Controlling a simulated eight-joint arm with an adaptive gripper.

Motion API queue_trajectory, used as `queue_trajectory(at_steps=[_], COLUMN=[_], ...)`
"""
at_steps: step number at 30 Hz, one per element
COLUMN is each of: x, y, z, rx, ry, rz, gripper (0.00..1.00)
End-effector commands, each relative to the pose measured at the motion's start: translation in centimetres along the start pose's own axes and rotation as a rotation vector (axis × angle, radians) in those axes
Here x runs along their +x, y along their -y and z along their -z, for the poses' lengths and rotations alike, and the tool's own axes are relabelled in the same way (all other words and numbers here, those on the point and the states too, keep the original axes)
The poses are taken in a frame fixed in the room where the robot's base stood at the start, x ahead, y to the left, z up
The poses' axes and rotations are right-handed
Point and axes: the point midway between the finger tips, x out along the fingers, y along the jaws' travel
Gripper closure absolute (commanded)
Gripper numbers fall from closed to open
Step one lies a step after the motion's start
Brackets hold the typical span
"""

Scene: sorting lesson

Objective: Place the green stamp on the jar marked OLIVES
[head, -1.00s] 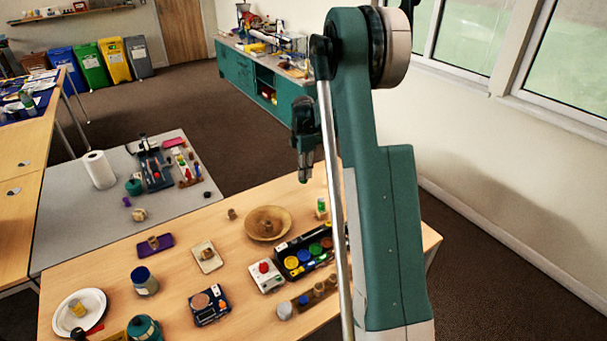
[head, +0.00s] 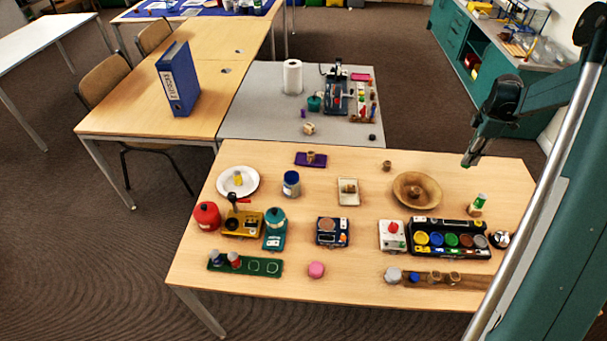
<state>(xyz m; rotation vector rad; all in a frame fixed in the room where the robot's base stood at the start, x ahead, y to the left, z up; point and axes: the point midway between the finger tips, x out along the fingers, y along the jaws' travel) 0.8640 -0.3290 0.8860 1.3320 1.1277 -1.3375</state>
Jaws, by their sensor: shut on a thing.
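My gripper (head: 471,158) is at the upper right in the head view, in the air over the table's far right edge. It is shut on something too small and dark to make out. A small green-topped piece (head: 481,199) stands by a wooden block on the table below it; I cannot tell whether it is a stamp.
A black tray (head: 487,254) with several coloured pads lies at the right front. A wooden bowl (head: 397,183), a white plate (head: 222,190), a purple pad (head: 300,160) and a green rack (head: 220,267) are also on the table. The middle has free patches.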

Motion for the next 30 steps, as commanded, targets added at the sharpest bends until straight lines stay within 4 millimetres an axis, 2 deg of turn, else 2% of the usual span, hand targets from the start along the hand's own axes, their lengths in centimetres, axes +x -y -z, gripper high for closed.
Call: queue_trajectory(at_steps=[8, 17, 30], x=[-1.2, -2.4, -4.2], y=[-0.3, 0.3, 3.0], z=[7.9, 17.2, 30.5], rx=[-0.133, -0.3, -0.544], ry=[0.001, 0.001, 0.002], rz=[0.0, 0.0, -0.001], gripper=[0.97, 0.97, 0.97])
